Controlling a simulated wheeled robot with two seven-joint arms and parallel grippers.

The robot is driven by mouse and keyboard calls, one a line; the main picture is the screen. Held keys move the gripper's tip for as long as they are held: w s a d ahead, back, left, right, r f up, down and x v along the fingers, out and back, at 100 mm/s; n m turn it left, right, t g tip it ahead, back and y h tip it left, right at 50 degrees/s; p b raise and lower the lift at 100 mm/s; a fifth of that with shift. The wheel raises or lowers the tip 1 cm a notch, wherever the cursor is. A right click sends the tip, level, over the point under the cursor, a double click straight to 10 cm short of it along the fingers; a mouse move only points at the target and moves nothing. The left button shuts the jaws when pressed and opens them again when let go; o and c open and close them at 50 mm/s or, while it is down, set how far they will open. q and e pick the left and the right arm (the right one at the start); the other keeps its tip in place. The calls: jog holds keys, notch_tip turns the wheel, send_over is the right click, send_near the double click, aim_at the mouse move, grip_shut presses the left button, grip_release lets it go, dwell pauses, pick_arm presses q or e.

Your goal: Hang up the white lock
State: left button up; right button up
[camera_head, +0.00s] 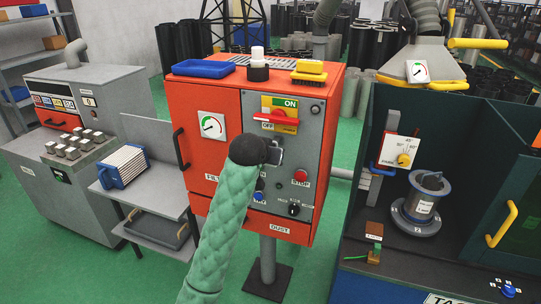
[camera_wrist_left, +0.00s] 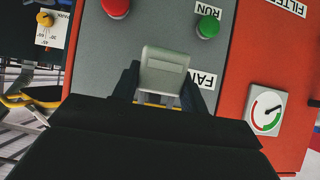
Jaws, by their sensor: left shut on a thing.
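My left gripper (camera_head: 273,153) is in front of the grey control panel (camera_head: 310,150) on the orange cabinet, just below the red rotary handle (camera_head: 283,117) on its yellow ON/OFF plate. In the left wrist view the gripper (camera_wrist_left: 166,88) is shut on a pale, blocky thing, which looks like the white lock (camera_wrist_left: 165,68). Whether the lock touches the panel cannot be told. My right gripper is not in view.
The panel carries a red STOP button (camera_head: 300,175), a green RUN button (camera_wrist_left: 207,27) and black knobs. A blue tray (camera_head: 203,68), a white-topped bottle (camera_head: 258,66) and a yellow brush (camera_head: 309,70) stand on the cabinet. A dark booth (camera_head: 455,110) is at right.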

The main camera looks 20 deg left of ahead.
pick_arm(q)
jog(key=shift+w, duration=1.4)
jog(key=shift+x, duration=0.85)
dwell(1.2)
jog(key=shift+f, duration=0.1)
jog(key=o, duration=1.1)
jog(key=shift+s, duration=0.15)
jog(key=shift+s+f+v, duration=0.15)
jog(key=shift+f+v, duration=0.05)
jog(key=shift+v, duration=1.05)
jog(key=shift+s+f+v, duration=0.15)
jog(key=shift+f+v, duration=0.1)
jog(key=shift+v, duration=0.95)
jog(key=shift+s+f+v, duration=0.15)
jog(key=shift+f+v, duration=0.05)
jog(key=shift+v, duration=1.05)
